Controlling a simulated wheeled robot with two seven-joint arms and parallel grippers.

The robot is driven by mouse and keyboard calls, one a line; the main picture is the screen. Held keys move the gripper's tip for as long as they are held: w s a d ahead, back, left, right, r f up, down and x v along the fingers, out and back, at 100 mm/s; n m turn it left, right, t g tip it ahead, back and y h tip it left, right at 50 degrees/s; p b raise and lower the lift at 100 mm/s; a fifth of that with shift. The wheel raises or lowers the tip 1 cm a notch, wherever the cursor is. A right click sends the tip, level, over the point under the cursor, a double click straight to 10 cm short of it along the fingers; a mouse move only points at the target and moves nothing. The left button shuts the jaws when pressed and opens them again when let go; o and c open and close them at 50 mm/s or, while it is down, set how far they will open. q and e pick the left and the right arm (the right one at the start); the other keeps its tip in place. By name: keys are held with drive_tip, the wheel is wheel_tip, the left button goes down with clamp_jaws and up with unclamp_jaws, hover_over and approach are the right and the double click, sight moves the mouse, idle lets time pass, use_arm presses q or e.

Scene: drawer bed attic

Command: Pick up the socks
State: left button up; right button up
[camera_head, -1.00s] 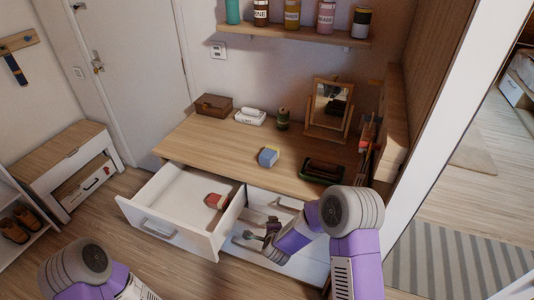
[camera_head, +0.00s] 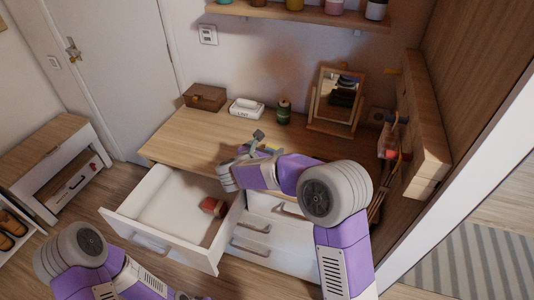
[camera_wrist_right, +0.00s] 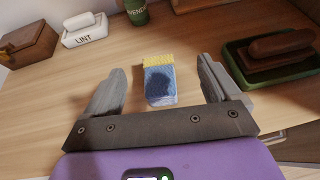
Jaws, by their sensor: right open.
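A small folded bundle, blue with a yellow end (camera_wrist_right: 159,82), lies on the wooden desktop and looks like the socks. In the head view it is mostly hidden behind my right gripper, with only a bit of blue and yellow showing. My right gripper (camera_wrist_right: 162,76) is open and empty above the desktop. Its fingers stand to the left and right of the bundle in the wrist view, apart from it. In the head view the right gripper (camera_head: 252,143) is over the desk's front part. A red and tan folded item (camera_head: 212,206) lies in the open drawer (camera_head: 160,203).
A lint box (camera_head: 246,108), a green can (camera_head: 284,111) and a brown box (camera_head: 205,97) stand at the desk's back. A mirror (camera_head: 337,99) stands at the right. A green tray (camera_wrist_right: 233,53) with a brown item lies right of the bundle. The open drawer juts out below.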

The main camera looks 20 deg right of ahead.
drive_tip(key=b, duration=0.4)
approach(272, 150)
drive_tip(key=x, duration=0.3)
drive_tip(key=shift+s+f, duration=0.1)
drive_tip(key=shift+f, duration=0.05)
drive_tip(key=x, duration=0.3)
drive_tip(key=b+x, duration=0.1)
drive_tip(key=x, duration=0.2)
drive_tip(key=shift+f, duration=0.45)
drive_tip(key=shift+w+d, duration=0.35)
drive_tip(key=shift+w, duration=0.15)
